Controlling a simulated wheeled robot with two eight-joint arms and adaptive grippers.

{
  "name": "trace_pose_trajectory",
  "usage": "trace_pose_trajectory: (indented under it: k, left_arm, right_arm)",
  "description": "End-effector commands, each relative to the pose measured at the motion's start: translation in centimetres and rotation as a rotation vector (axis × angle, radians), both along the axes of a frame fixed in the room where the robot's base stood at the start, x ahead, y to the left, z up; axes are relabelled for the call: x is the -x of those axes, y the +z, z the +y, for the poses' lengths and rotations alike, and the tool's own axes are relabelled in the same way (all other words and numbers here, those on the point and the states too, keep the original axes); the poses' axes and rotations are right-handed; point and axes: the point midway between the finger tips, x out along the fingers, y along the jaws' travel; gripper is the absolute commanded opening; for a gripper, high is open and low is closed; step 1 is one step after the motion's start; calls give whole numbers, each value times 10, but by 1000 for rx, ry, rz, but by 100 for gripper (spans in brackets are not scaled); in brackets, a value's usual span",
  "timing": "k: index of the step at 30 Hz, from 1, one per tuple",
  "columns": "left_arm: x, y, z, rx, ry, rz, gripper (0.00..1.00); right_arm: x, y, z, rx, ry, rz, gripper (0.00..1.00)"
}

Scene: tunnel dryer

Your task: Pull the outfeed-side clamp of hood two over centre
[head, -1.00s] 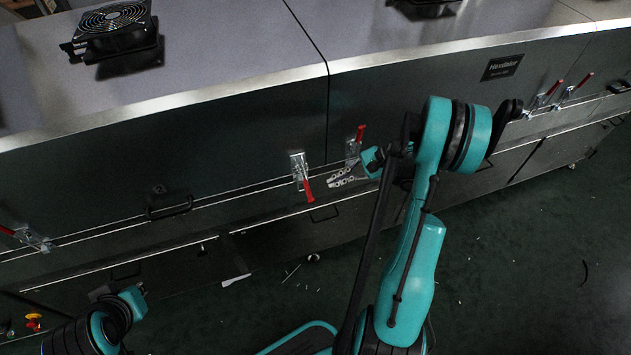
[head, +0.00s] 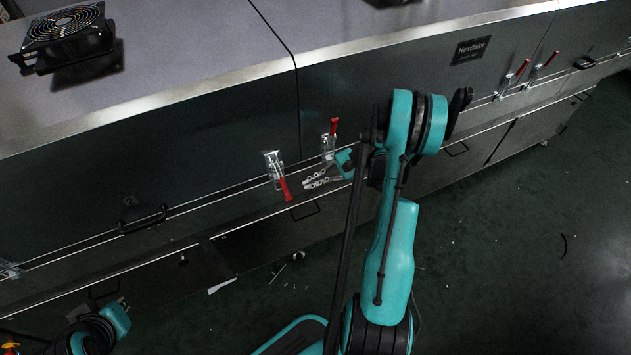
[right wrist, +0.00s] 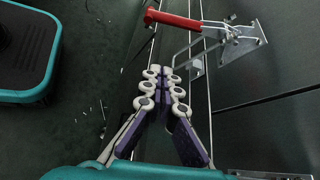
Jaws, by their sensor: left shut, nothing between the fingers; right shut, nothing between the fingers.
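A toggle clamp (head: 273,164) with its red handle (head: 285,189) pointing down sits just left of the hood seam. In the right wrist view its handle (right wrist: 172,20) points left from a metal bracket (right wrist: 243,41). A second clamp (head: 328,147) just right of the seam has its red handle pointing up. My right gripper (head: 306,183) is shut and empty, just right of the first handle and apart from it. Its fingertips (right wrist: 157,71) lie short of that handle. My left gripper (head: 119,312) is low at the left, shut, far from the clamps; its fingers are hard to make out.
Two more red-handled clamps (head: 514,76) stand at the far right, handles up. A black pull handle (head: 143,221) is on the left hood's front. A fan (head: 66,37) sits on top. Long rails run below the clamps. Small scraps lie on the dark floor.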

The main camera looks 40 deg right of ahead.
Motion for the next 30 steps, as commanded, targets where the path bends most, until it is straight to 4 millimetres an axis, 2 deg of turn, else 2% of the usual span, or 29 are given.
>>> trace_pose_trajectory:
  k: [1, 8, 12, 17, 30]
  left_arm:
    - [0, -8, 0, 0, 0, 0, 0]
    - [0, -25, 0, 0, 0, 0, 0]
    - [0, -26, 0, 0, 0, 0, 0]
    - [0, -28, 0, 0, 0, 0, 0]
    - [0, -29, 0, 0, 0, 0, 0]
  right_arm:
    - [-5, -9, 11, 1, 4, 0, 0]
    - [-24, -33, 50, 1, 4, 0, 0]
    - [-17, -11, 55, 1, 0, 0, 0]
    - [-12, 2, 58, 1, 0, 0, 0]
    - [-11, 8, 59, 1, 0, 0, 0]
